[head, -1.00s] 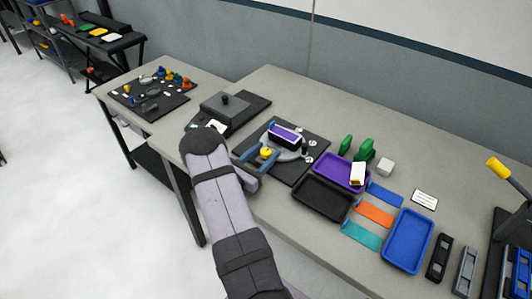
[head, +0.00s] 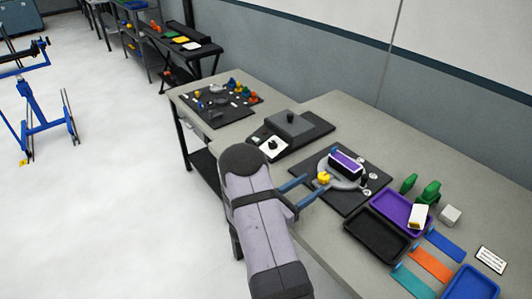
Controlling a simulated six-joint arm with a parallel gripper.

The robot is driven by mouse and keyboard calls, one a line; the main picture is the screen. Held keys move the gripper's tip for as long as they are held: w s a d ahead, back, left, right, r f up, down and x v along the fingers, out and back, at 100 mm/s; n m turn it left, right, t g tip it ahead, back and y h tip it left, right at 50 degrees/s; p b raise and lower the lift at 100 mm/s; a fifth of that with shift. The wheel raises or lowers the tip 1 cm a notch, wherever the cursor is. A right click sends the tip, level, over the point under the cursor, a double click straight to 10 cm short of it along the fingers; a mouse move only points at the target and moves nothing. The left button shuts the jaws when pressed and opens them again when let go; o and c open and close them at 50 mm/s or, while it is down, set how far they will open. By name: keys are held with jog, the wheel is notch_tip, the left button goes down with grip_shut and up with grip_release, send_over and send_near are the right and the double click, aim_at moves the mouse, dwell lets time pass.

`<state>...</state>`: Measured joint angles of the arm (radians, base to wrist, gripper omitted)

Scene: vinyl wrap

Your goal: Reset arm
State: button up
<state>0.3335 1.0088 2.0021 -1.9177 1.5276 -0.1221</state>
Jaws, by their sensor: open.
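My gripper (head: 316,183) is open, with its two blue fingers pointing right over the front left part of a dark fixture board (head: 348,205). A yellow knob (head: 324,179) is close to the fingertips; I cannot tell whether they touch it. A purple-topped block with a white band (head: 345,163) rests on the grey round fixture, beyond the knob. My arm comes up from the bottom of the view and hides part of the table's front edge.
A purple tray (head: 393,203), a black tray (head: 375,237) and a blue tray (head: 468,284) are to the right, with coloured strips between. A dark box (head: 287,124) is behind the arm. Open floor lies left; a blue stand (head: 45,120) is there.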

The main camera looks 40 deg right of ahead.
jog(key=shift+s+a+r, duration=0.1)
jog(key=shift+s+r, duration=0.05)
jog(key=shift+s, duration=0.05)
jog(key=s+a+m+g+y, duration=0.1)
jog(key=s+m, duration=0.1)
jog(key=s+a+r+m+g+y, duration=0.1)
jog(key=s+a+m+g, duration=0.1)
jog(key=s+a+m+g+y, duration=0.1)
jog(key=s+m, duration=0.1)
jog(key=shift+s+a+r+g+y, duration=0.35)
jog(key=shift+a+r+g+y, duration=0.05)
jog(key=s+a+f+m+y, duration=0.1)
jog(key=s+a+m+y, duration=0.4)
jog(key=a, duration=0.5)
jog(key=w+a+m+t+y, duration=0.1)
jog(key=a+m+t+y, duration=0.3)
jog(key=a, duration=1.7)
jog(key=m+y, duration=0.3)
jog(key=y, duration=0.2)
jog(key=shift+a, duration=0.2)
